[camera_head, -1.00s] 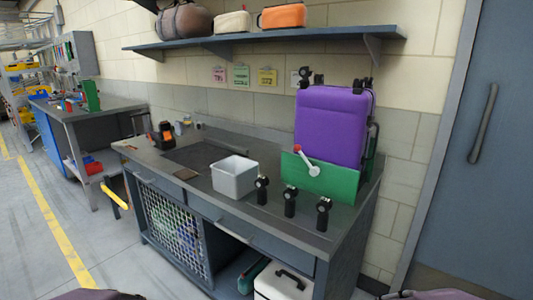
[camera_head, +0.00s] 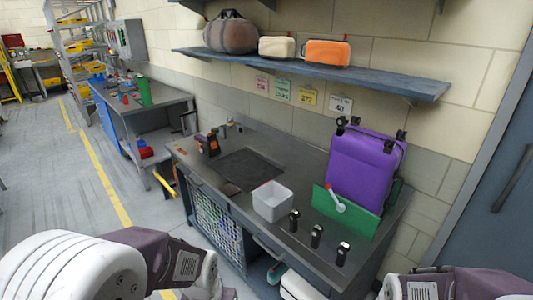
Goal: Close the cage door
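The cage (camera_head: 217,226) is a mesh-fronted bay under the left part of the grey workbench, with colored items dimly visible behind the mesh. A yellow bar with dark ends (camera_head: 163,184) sticks out at the bench's left end; I cannot tell whether it is the cage door's handle, or how far the door is open. My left arm comes in at the lower left, in front of and below the cage, and its gripper is not in view. My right arm shows at the lower right edge, its gripper also out of view. Neither arm is seen touching the cage.
The workbench top (camera_head: 225,190) holds a grey bin (camera_head: 272,204), several black clamps, a green panel (camera_head: 345,216) and a purple suitcase (camera_head: 365,172). A shelf (camera_head: 330,72) with bags hangs above. Another bench (camera_head: 150,108) stands at the left.

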